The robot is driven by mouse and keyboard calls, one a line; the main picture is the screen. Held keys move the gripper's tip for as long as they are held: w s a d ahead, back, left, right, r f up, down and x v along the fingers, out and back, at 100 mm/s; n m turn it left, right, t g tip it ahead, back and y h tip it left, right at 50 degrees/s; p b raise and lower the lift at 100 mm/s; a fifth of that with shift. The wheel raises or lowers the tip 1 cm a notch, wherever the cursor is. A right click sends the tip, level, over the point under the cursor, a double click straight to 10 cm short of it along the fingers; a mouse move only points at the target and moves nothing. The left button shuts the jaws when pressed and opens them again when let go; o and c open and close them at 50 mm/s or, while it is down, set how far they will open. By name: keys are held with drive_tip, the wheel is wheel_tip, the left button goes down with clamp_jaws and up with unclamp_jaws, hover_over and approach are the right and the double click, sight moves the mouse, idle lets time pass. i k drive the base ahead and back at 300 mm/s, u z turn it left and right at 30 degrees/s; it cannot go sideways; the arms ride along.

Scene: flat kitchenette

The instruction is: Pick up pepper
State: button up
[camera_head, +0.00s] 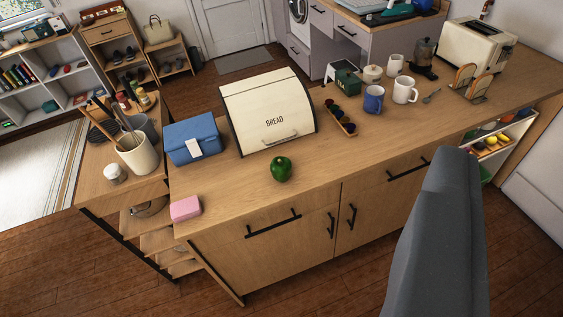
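A green pepper (281,169) stands on the wooden counter (235,205), close to its front edge and just in front of the cream bread box. It is in plain view with nothing covering it. A grey part of my own arm rises at the lower right, well to the right of the pepper. My gripper's fingers do not show in this view.
The bread box (268,110) stands behind the pepper. A blue box (194,139) and a pink block (186,208) are to its left. A blue mug (373,98), white mugs (405,90) and a toaster (477,46) stand farther right. Counter around the pepper's sides is clear.

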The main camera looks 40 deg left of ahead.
sight(280, 167)
drive_tip(key=i, duration=0.85)
drive_tip(key=z, duration=0.05)
